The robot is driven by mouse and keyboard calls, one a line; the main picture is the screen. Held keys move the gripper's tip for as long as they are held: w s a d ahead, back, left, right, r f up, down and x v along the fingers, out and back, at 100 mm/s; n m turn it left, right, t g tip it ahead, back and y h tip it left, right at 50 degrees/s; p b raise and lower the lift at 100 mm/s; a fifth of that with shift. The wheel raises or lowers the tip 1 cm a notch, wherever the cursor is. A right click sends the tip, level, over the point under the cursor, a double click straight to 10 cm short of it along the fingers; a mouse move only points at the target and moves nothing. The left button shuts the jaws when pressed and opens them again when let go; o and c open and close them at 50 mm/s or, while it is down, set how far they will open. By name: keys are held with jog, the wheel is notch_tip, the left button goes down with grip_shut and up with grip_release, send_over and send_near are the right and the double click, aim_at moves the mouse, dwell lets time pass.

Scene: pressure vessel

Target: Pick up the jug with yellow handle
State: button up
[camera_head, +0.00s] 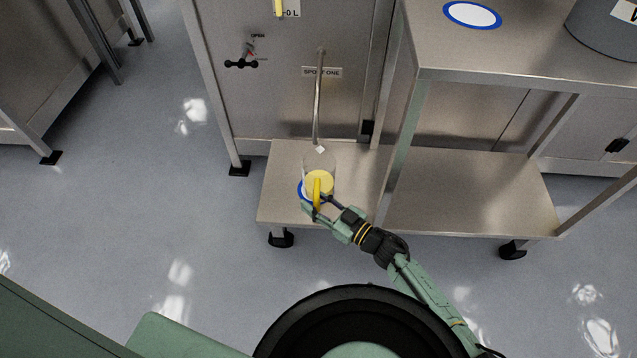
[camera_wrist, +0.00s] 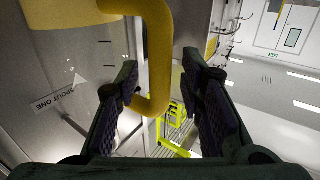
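The jug (camera_head: 318,165) is a clear vessel with yellow at its near part. It stands on the low steel shelf, on a blue-edged round mark (camera_head: 302,190), below the spout. Its yellow handle (camera_head: 316,193) points toward my gripper (camera_head: 318,207). In the wrist view the yellow handle (camera_wrist: 158,60) is a large loop between the two dark fingers of my gripper (camera_wrist: 160,80). The fingers are spread, with a visible gap to the right of the handle. I cannot tell whether the left finger touches it. The clear jug wall (camera_wrist: 75,55) fills the left of that view.
A thin spout pipe (camera_head: 318,100) comes down from the steel cabinet above the jug. The "SPOUT ONE" label (camera_head: 322,72) is behind it. A table leg (camera_head: 402,150) rises right of the jug. The shelf (camera_head: 470,195) is bare further right. A higher tabletop (camera_head: 500,55) carries another round mark.

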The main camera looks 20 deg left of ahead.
grip_shut()
dwell(0.3)
jog(key=shift+r, duration=0.15)
dwell(0.3)
